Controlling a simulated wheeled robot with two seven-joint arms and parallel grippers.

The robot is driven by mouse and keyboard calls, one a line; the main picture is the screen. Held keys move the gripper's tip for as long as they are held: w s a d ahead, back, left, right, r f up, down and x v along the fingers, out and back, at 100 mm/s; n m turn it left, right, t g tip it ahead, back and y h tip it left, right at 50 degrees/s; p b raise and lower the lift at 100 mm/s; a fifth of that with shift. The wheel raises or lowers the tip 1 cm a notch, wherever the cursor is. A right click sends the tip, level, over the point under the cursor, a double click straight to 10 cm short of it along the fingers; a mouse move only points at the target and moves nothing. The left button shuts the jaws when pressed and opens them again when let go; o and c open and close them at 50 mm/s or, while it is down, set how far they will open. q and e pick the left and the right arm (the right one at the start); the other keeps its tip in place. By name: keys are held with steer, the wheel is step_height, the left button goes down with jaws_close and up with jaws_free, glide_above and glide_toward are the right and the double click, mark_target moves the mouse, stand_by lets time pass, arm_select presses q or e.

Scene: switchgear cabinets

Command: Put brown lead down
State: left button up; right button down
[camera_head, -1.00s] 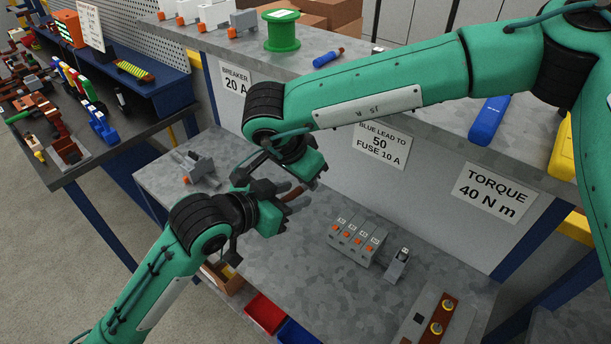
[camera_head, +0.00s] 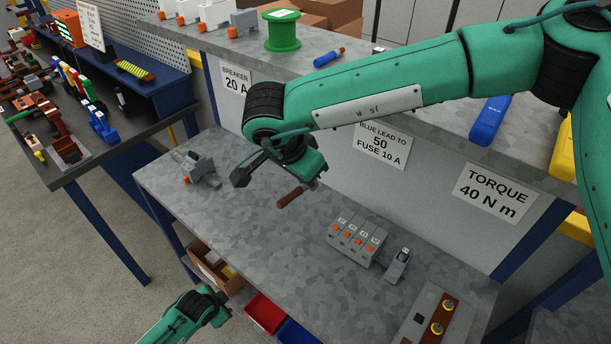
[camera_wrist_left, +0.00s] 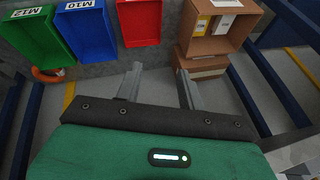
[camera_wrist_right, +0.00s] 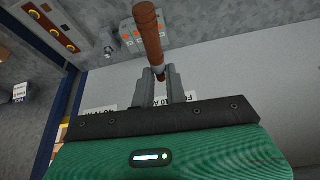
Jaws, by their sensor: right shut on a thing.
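The brown lead (camera_head: 290,197) is a short brown cylinder, held above the grey bench top. My right gripper (camera_wrist_right: 160,76) is shut on its grey end, which shows between the fingers. The brown part of the lead (camera_wrist_right: 147,28) sticks out past the fingertips. In the head view my right gripper hangs over the left-middle of the bench, left of the terminal block. My left gripper (camera_wrist_left: 160,82) is open and empty, low in front of the bench, facing the bins underneath.
A grey terminal block with orange buttons (camera_head: 356,240) and a small grey device (camera_head: 398,265) stand on the bench. A grey part (camera_head: 200,168) lies at its left end. A panel with yellow-ringed terminals (camera_head: 436,323) is front right. Bare bench lies between. A cardboard box (camera_wrist_left: 215,32) and red bin (camera_wrist_left: 138,22) are below.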

arm_select(q)
steer(key=s+a+f+n+g, duration=0.2)
steer(key=s+f+n, duration=0.2)
steer(key=s+f, duration=1.25)
steer(key=s+d+f, duration=0.1)
steer(key=s+f, duration=0.3)
steer(key=s, duration=0.3)
steer(key=s+d+f+n+g, duration=0.1)
steer(key=s+d+f, duration=0.1)
steer(key=s+f, duration=0.2)
steer(key=s+d+f+n+g, duration=0.1)
steer(key=s+f, duration=0.3)
steer(key=s, duration=0.6)
steer(key=shift+s+d, duration=0.2)
steer(key=shift+s, duration=0.15)
